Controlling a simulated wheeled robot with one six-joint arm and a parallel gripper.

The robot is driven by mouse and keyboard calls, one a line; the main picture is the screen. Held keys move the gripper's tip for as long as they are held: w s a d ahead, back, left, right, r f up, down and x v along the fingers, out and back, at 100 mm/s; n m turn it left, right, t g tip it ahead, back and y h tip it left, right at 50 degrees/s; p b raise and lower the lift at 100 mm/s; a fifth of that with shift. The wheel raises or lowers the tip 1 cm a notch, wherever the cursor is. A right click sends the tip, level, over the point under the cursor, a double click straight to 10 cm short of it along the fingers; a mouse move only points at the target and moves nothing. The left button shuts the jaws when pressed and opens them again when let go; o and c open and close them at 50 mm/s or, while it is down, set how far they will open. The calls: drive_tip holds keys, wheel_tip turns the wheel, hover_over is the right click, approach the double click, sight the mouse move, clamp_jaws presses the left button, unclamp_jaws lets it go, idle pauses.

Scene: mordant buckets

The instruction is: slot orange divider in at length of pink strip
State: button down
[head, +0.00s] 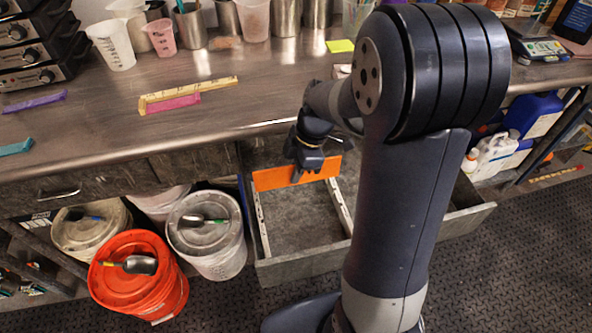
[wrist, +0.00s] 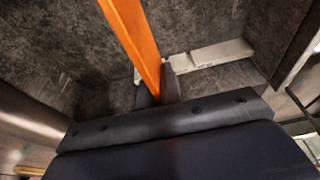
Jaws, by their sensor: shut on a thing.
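The orange divider (head: 274,177) is a flat upright board held crosswise over the open drawer (head: 302,265), near its back. My gripper (head: 309,172) is shut on it. In the wrist view the divider (wrist: 131,28) runs up from between my fingers (wrist: 158,88). White slotted rails (head: 262,226) line the drawer, and one shows beside the fingers in the wrist view (wrist: 215,54). The pink strip (head: 173,104) lies on the steel bench along a yellow folding rule (head: 190,92). I cannot tell whether the divider touches the rails.
A purple strip (head: 35,103) and a teal strip (head: 16,147) lie on the bench at left. An orange bucket (head: 137,290) and several pale buckets (head: 207,255) stand left of the drawer. The drawer floor in front of the divider is clear.

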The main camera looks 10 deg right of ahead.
drive_tip(key=shift+f+b, duration=1.85)
drive_tip(key=shift+f, duration=0.55)
drive_tip(key=shift+f+b, duration=3.1)
drive_tip(key=shift+b, duration=0.1)
drive_tip(key=c, duration=1.5)
unclamp_jaws()
drive_tip(key=shift+r, duration=0.15)
drive_tip(key=p+v, duration=0.2)
drive_tip(key=v, duration=0.8)
drive_tip(key=shift+d+r, duration=0.15)
drive_tip(key=shift+r, duration=0.15)
drive_tip(key=shift+f, duration=0.15)
